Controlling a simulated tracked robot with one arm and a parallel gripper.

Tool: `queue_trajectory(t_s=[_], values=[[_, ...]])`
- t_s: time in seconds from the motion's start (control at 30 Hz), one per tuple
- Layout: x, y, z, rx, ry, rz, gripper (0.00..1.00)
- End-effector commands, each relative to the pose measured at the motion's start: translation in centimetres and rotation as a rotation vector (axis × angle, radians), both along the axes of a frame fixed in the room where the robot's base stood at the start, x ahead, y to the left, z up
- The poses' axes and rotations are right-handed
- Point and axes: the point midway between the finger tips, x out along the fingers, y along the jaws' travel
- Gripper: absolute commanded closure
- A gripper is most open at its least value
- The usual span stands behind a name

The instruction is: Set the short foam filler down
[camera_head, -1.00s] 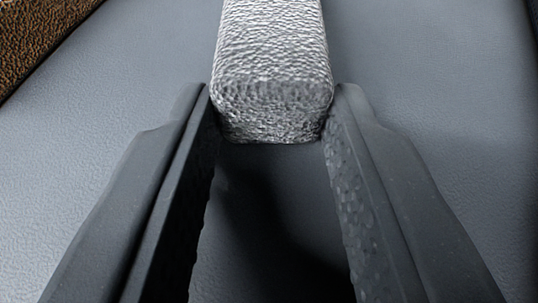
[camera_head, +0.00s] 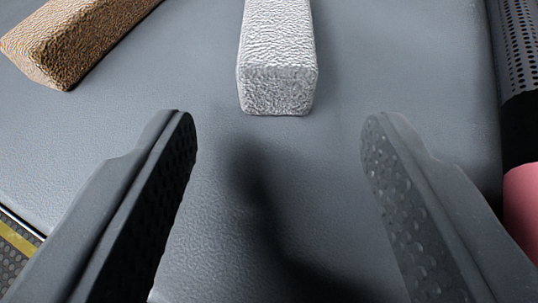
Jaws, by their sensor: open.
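The short foam filler (camera_head: 277,62) is a pale grey-white textured block. It lies on the grey surface (camera_head: 400,70) at the top middle of the view, its near end facing me and its far end cut off by the frame. My gripper (camera_head: 278,125) is open and empty. Its two dark fingers are spread wide, with the tips just nearer to me than the block's near end and apart from it.
A brown textured block (camera_head: 75,40) lies at the upper left. A black perforated item (camera_head: 518,50) and a pink item (camera_head: 521,205) stand along the right edge. The grey surface ends at lower left, by a yellow stripe (camera_head: 18,237). Bare surface lies around the filler.

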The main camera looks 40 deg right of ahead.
Motion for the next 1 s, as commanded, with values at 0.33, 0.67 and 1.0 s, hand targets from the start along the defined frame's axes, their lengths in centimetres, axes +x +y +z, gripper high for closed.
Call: queue_trajectory(t_s=[0.33, 0.67, 1.0], values=[[-4.0, 3.9, 2.3, 0.001, 0.003, 0.0, 0.49], [-5.3, 5.2, 3.1, 0.001, 0.001, -0.002, 0.49], [-3.6, 6.5, 4.8, 0.018, -0.019, 0.037, 0.49]])
